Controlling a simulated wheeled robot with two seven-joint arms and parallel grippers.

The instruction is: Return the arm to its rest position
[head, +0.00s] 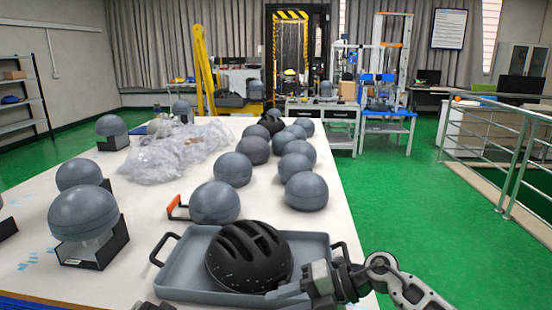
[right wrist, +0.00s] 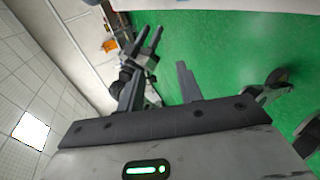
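My right gripper (head: 298,288) is at the front right of the grey tray, beside the black helmet (head: 248,257), pointing left in the head view. In the right wrist view its two dark fingers (right wrist: 158,88) stand apart with nothing between them. My left gripper shows in the right wrist view (right wrist: 143,42) with its two fingers apart and empty. In the head view only a dark bit at the bottom edge may belong to it. The helmet rests in the tray (head: 190,291) near the table's front edge. Whether the right gripper touches the tray cannot be told.
Several grey domes (head: 233,169) stand on the white table (head: 140,205), some in black holders. An orange-handled thing (head: 176,206) is beside a dome. Green floor (head: 410,205) is free right of the table, up to a metal railing (head: 520,150).

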